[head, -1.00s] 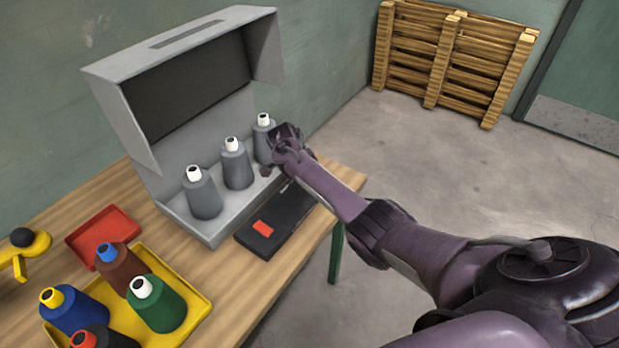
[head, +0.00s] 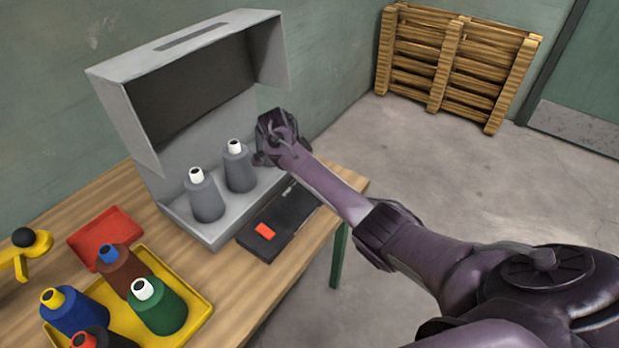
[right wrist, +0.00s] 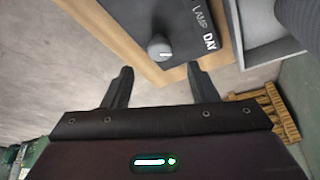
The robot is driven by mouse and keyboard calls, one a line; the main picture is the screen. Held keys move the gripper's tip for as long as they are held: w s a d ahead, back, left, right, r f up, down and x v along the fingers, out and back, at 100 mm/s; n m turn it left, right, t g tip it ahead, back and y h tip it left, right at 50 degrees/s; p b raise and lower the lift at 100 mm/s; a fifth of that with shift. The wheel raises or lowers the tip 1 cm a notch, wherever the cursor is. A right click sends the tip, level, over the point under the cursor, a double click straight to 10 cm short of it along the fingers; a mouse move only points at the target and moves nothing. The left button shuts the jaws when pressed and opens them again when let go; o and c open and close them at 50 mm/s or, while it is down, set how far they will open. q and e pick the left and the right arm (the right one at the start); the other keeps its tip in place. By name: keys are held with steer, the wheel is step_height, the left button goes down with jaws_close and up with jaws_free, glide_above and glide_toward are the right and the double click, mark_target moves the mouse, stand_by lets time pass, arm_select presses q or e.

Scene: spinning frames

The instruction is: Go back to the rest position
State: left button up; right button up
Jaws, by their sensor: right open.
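My right arm comes in from the right in the head view, and its gripper (head: 268,154) is up in front of the right end of the grey booth (head: 130,103). The right wrist view shows the same gripper (right wrist: 161,86) with its two fingers wide apart and nothing between them. Beyond the fingertips is a grey knob (right wrist: 160,47) on the dark control panel (right wrist: 190,22), marked LAMP and DAY. In the head view this panel (head: 262,243) has a red switch and lies along the booth's front. My left gripper is not in view.
Two grey cones (head: 206,200) (head: 240,172) show in the booth; my gripper hides the spot to their right. A yellow tray (head: 205,310) with several coloured cones, a red tray (head: 88,240) and a yellow tool (head: 38,243) are on the wooden table (head: 160,250). A pallet (head: 450,65) leans on the wall.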

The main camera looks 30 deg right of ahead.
steer(key=shift+v, duration=0.75)
